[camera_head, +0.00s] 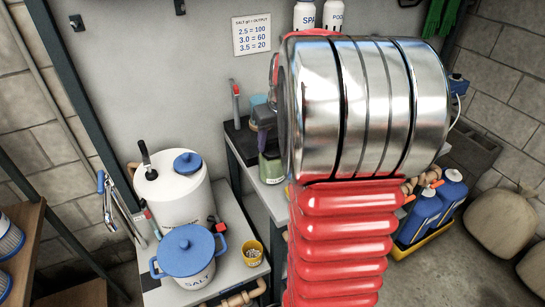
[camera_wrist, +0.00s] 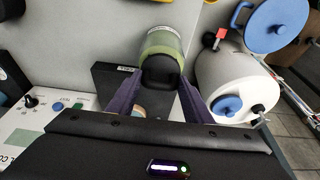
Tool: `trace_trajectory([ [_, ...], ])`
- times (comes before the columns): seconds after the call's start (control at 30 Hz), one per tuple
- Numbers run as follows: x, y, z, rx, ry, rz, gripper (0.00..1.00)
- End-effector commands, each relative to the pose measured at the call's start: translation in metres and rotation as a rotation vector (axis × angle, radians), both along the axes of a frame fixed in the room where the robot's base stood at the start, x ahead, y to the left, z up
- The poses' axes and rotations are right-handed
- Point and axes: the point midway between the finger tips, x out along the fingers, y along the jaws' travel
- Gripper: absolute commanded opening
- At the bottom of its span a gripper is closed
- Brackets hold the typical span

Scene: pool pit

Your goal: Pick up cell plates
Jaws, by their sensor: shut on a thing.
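My gripper (camera_wrist: 158,82) shows in the wrist view, with its two dark purple fingers on either side of the black end of a green cylinder (camera_wrist: 170,42). The fingers are shut on that black end. In the head view part of my gripper (camera_head: 264,122) shows beside my arm, above a green, pale-labelled body (camera_head: 271,168) over the bench; this looks like the same cylinder. My arm hides much of it there. I cannot make out separate cell plates in either view.
A dark flat box (camera_head: 240,140) lies on the bench close by. A white tank (camera_head: 178,198) and a blue-lidded salt pot (camera_head: 190,252) stand at left. A small yellow cup (camera_head: 252,252) is beside the pot. Blue jugs (camera_head: 424,208) stand in a yellow tray at right.

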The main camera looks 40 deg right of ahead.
Motion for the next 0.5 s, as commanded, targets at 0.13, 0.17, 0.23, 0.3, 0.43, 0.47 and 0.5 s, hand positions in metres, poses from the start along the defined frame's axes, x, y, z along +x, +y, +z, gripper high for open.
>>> trace_trajectory([
  [0.13,0.0,0.0,0.001,0.001,0.0,0.0,0.26],
  [0.17,0.0,0.0,0.001,0.001,0.0,0.0,0.26],
  [0.23,0.0,0.0,0.005,0.0,0.0,0.0,0.26],
  [0.3,0.001,0.0,0.011,-0.001,-0.002,0.0,0.26],
  [0.43,0.001,0.0,0.029,-0.002,-0.004,0.0,0.26],
  [0.47,0.001,0.0,0.034,-0.002,-0.004,0.0,0.26],
  [0.5,0.001,0.0,0.042,-0.003,-0.004,0.001,0.26],
])
